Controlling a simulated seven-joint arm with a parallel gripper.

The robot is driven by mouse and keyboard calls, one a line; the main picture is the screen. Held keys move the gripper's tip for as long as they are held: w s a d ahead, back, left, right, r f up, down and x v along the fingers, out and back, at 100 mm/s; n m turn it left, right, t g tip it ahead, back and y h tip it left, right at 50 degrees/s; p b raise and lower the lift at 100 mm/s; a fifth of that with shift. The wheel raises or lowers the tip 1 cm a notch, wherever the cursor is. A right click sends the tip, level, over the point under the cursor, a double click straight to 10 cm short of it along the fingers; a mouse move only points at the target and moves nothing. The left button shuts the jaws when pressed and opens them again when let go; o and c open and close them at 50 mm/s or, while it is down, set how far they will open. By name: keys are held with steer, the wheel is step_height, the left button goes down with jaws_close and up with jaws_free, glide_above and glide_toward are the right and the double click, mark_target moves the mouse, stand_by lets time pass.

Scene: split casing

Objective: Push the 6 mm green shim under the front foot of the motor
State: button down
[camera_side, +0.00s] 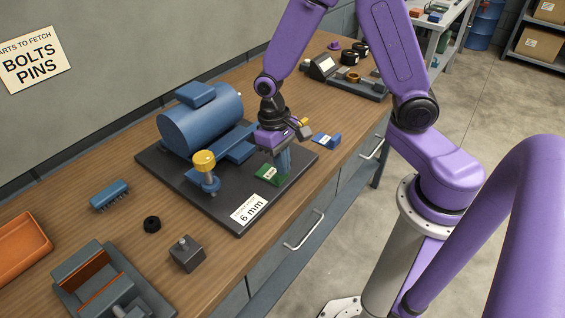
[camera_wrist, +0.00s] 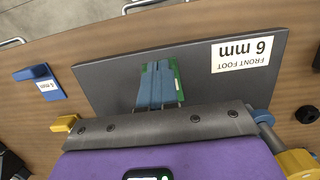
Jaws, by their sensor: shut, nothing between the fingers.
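The blue motor (camera_side: 200,122) stands on a dark base plate (camera_side: 215,208), with a blue foot bar (camera_side: 232,148) along its near side. The green shim (camera_side: 267,175) lies flat on the plate, in front of the foot and apart from it, with a white label. In the wrist view the green shim (camera_wrist: 177,72) shows only as edges around my fingers. My gripper (camera_side: 284,172) points down at the shim with its blue fingers together and empty; it also shows in the wrist view (camera_wrist: 158,68). Whether the fingertips touch the shim I cannot tell.
A yellow-knobbed jack screw (camera_side: 205,165) stands left of the shim. A "FRONT FOOT 6 mm" card (camera_side: 249,209) lies at the plate's near corner. A labelled blue piece (camera_side: 328,140) lies on the bench beyond the plate. The plate is bare between card and shim.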

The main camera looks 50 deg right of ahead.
steer(key=shift+f, duration=0.25)
steer(key=w, duration=1)
steer(key=shift+w+d, duration=0.1)
steer(key=shift+r, duration=0.7)
step_height(320, 180, up, 16)
steer(key=w, duration=0.3)
steer(key=s+f+n+t, duration=0.1)
steer(key=s+n, duration=0.5)
steer(key=s, duration=0.9)
steer(key=s+d+f+n+t, duration=0.1)
steer(key=s+f+n, duration=0.2)
steer(key=s, duration=1.2)
steer(key=n, duration=0.3)
steer(key=shift+s+d+f+n, duration=0.15)
steer(key=shift+s+d+n, duration=0.05)
steer(key=shift+d+n, duration=0.1)
